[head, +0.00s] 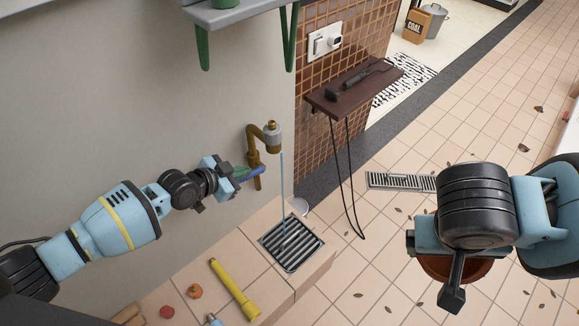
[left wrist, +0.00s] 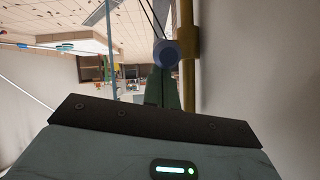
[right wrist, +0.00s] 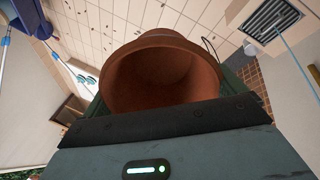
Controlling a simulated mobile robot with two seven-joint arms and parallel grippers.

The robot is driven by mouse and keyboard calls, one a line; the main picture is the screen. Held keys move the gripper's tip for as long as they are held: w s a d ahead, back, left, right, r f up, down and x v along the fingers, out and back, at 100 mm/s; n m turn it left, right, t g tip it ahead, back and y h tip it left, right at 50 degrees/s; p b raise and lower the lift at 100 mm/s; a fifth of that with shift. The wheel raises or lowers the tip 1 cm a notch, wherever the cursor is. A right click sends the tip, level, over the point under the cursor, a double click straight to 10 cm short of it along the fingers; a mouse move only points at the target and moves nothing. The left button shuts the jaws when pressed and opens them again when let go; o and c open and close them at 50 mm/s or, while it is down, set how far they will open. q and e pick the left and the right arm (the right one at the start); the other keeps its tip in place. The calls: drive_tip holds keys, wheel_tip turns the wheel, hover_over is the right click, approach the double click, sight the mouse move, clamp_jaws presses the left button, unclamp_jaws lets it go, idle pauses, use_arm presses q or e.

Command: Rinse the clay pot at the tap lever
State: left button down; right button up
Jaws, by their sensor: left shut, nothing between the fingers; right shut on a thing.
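The brass tap (head: 256,150) is on the wall, and a thin stream of water (head: 282,195) runs from its spout down to a slotted drain grate (head: 290,245). Its blue lever (head: 252,171) points toward my left gripper (head: 238,174), which is shut and empty with its tips at the lever. The lever's round blue end (left wrist: 166,53) shows just beyond the fingertips in the left wrist view. My right gripper is shut on the reddish-brown clay pot (right wrist: 160,75), its mouth facing the wrist camera. In the head view the pot (head: 462,268) is mostly hidden under my right arm, away from the stream.
A yellow flashlight (head: 234,288), an orange fruit (head: 194,291) and a red fruit (head: 167,312) lie on the tiled counter left of the grate. A dark wall shelf (head: 355,86) with tools and hanging cords stands behind. A grey shelf (head: 238,14) hangs above.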

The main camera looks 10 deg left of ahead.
sight(239, 181)
use_arm(q)
drive_tip(key=b, duration=0.1)
drive_tip(key=f+b, duration=0.1)
drive_tip(key=b, duration=0.1)
drive_tip(key=s+f+t+b, duration=0.1)
drive_tip(key=b, duration=0.1)
drive_tip(key=shift+a+f+h, duration=0.25)
drive_tip(key=shift+a+h, duration=0.05)
drive_tip(key=shift+a, duration=0.05)
use_arm(e)
wheel_tip(239, 181, down, 6)
drive_tip(key=shift+s+f, duration=0.1)
drive_tip(key=shift+s, duration=0.05)
use_arm(q)
drive_tip(key=shift+s+a+f+b, duration=0.1)
drive_tip(key=shift+f+b, duration=0.15)
drive_tip(key=shift+b, duration=0.1)
use_arm(e)
drive_tip(key=shift+f, duration=0.45)
